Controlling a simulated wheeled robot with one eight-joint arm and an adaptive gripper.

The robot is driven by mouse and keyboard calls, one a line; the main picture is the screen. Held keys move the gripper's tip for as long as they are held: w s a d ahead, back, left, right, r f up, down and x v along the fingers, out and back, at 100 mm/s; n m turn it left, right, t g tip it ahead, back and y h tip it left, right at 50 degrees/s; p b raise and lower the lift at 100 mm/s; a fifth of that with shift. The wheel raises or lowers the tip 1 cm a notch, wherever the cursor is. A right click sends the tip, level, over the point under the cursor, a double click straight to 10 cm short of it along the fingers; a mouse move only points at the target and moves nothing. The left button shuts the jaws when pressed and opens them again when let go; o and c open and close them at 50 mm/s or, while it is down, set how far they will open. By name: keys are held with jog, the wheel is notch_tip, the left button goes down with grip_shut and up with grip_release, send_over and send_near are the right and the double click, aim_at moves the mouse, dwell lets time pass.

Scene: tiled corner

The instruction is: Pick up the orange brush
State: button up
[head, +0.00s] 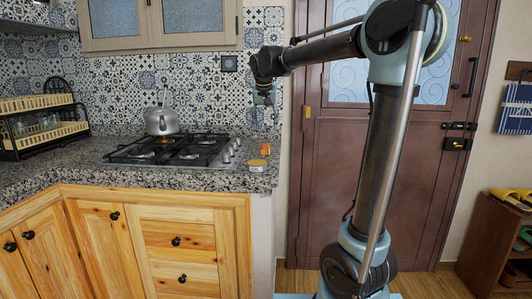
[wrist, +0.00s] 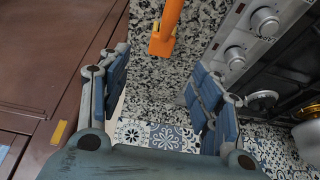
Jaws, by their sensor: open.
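The orange brush (head: 265,149) is small in the head view, on the granite counter near its right end, beside the stove. In the wrist view the orange brush (wrist: 167,28) reaches in from the top edge, with a yellow-orange end; its upper part is cut off. My gripper (head: 265,117) hangs above the counter's right end, over the brush and apart from it. In the wrist view my gripper (wrist: 161,62) is open and empty, its two blue fingers spread wide. The brush's visible end lies ahead of the gap between them.
A gas stove (head: 175,151) with knobs (wrist: 265,22) lies close to the brush. A kettle (head: 162,121) stands on it. A small round labelled container (head: 257,166) sits near the counter's front edge. A brown door (head: 335,180) is to the right.

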aim_at(266, 145)
jog(key=x, duration=0.7)
jog(key=shift+f, duration=0.15)
jog(key=shift+x, duration=2.7)
jog(key=shift+s+a, duration=0.1)
jog(key=shift+a, duration=0.05)
grip_shut()
notch_tip(266, 145, up, 9)
jog(key=shift+r, duration=0.25)
jog(key=shift+w+r+x, duration=0.15)
jog(key=shift+w+x, duration=0.25)
jog(key=shift+x, duration=1.3)
jog(key=shift+w+r+x, duration=0.15)
jog(key=shift+w+x, duration=0.2)
jog(key=shift+x, duration=1.3)
jog(key=shift+w+r+x, duration=0.15)
jog(key=shift+w+x, duration=0.25)
jog(key=shift+x, duration=1.3)
jog(key=shift+f, duration=0.5)
